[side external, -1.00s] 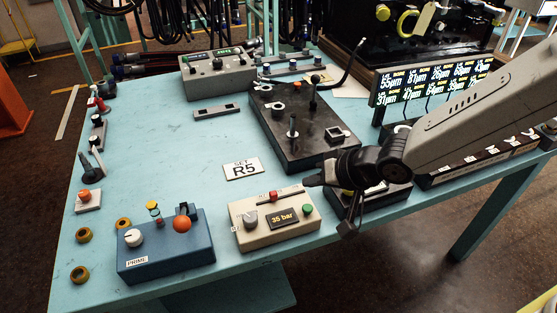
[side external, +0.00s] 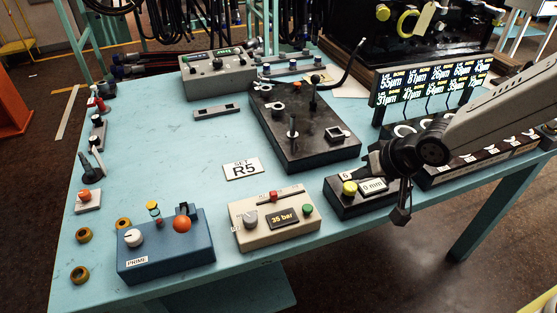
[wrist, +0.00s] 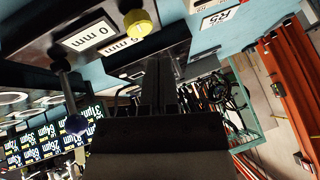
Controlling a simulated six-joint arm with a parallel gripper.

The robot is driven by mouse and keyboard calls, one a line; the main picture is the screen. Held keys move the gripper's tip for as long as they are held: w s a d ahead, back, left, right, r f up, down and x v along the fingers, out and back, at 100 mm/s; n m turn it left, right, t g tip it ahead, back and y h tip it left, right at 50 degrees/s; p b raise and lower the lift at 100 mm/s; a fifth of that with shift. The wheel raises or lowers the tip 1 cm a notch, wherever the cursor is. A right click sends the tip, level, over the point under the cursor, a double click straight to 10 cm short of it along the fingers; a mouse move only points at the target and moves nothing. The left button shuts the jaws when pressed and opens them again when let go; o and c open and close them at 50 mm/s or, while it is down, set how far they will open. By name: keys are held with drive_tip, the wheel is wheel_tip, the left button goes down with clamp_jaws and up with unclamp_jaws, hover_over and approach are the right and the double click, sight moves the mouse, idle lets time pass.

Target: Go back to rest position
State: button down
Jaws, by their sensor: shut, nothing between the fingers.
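My gripper (side external: 370,163) is at the right of the bench in the side external view, at the end of my arm reaching in from the right. Its fingers point left, above and behind the black box with the yellow knob (side external: 349,188) and a "0 mm" display. It holds nothing. In the wrist view the dark fingers (wrist: 161,84) are together, with no object between them. The same black box shows there at the upper left, with its yellow knob (wrist: 138,23) and display (wrist: 101,36).
The beige "35 bar" box (side external: 275,217) and blue PRIME box (side external: 166,246) stand at the front. A black plate with pegs (side external: 300,135) lies behind my gripper. The lit number display (side external: 430,85) stands close behind my arm. The bench's left middle (side external: 155,145) is clear.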

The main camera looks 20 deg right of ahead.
drive_tip(key=s+d+g+h, duration=0.1)
drive_tip(key=s+d+g, duration=0.1)
drive_tip(key=s+d, duration=0.3)
drive_tip(key=s+d+f+n+g+h, duration=0.1)
drive_tip(key=s+d+g, duration=0.1)
drive_tip(key=s+d, duration=0.4)
drive_tip(key=d, duration=0.5)
drive_tip(key=shift+s+h, duration=0.25)
drive_tip(key=shift+h, duration=0.15)
drive_tip(key=shift+d, duration=0.1)
